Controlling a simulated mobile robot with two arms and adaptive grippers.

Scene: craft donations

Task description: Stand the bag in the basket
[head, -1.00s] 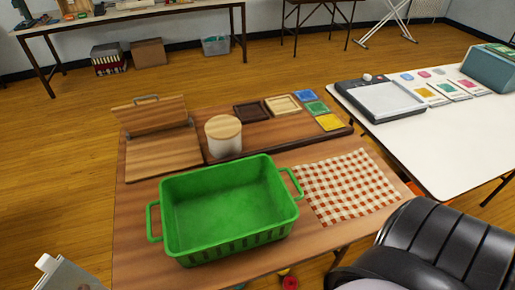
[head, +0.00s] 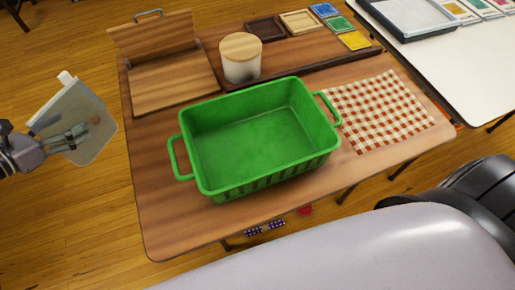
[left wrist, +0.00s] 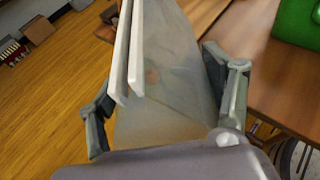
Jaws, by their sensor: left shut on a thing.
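The green basket (head: 262,140) stands on the wooden table and looks empty, with a handle at each end. Its corner shows at the upper right of the left wrist view (left wrist: 300,22). A translucent grey bag with a white strip along its top (head: 88,112) is off the table's left edge in the head view. My left gripper (head: 76,138) is shut on the bag and holds it in the air, left of the basket. In the left wrist view the bag (left wrist: 172,75) lies between the two fingers. My right gripper is not in view.

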